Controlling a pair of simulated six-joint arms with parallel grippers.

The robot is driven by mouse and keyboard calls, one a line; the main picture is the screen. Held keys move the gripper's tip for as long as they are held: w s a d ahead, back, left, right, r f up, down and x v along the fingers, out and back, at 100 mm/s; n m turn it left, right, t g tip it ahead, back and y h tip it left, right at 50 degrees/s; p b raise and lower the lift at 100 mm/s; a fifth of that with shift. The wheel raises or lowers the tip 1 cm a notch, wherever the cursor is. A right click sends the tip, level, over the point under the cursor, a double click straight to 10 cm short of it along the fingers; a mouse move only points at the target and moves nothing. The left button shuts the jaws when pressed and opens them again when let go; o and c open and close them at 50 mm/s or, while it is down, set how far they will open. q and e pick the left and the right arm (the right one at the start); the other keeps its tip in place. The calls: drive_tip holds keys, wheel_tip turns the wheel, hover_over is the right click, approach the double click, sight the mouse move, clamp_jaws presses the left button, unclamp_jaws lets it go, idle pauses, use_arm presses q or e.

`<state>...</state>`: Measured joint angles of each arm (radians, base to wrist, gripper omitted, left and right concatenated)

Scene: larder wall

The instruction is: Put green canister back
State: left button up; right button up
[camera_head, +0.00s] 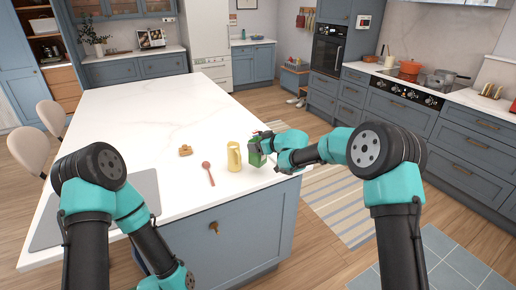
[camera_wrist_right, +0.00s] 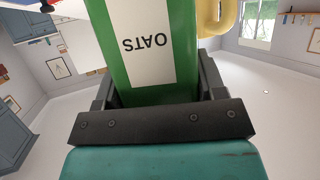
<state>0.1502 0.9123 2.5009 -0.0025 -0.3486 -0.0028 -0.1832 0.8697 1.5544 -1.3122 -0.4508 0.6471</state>
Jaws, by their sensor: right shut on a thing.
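The green canister (camera_head: 256,152) is at the right edge of the white island top, just right of a yellow jug. In the right wrist view the canister (camera_wrist_right: 180,75) fills the middle, with a white label reading OATS upside down. My right gripper (camera_head: 262,149) is shut on the canister; in the wrist view its dark fingers (camera_wrist_right: 158,88) lie on both sides of it. I cannot tell whether the canister touches the island top. My left arm comes in at the lower left, and its gripper is not clearly visible.
The yellow jug (camera_head: 234,157) stands close beside the canister. A reddish wooden spoon (camera_head: 208,173) and a small brown item (camera_head: 185,150) lie on the island top (camera_head: 150,110). A grey slab (camera_head: 140,190) lies at its front left. The far island top is clear.

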sight(257, 140)
drive_tip(key=shift+w+f, duration=0.15)
drive_tip(key=shift+w, duration=1.7)
drive_tip(key=shift+f, duration=0.1)
drive_tip(key=shift+f, duration=1.65)
drive_tip(key=shift+f, duration=0.15)
drive_tip(key=o, duration=1)
drive_tip(key=shift+o, duration=0.2)
drive_tip(key=shift+s+d+r, duration=0.1)
drive_tip(key=shift+d+r, duration=0.05)
drive_tip(key=shift+r, duration=0.05)
drive_tip(key=v, duration=1.1)
drive_tip(key=shift+s+d, duration=0.2)
drive_tip(key=shift+d, duration=0.1)
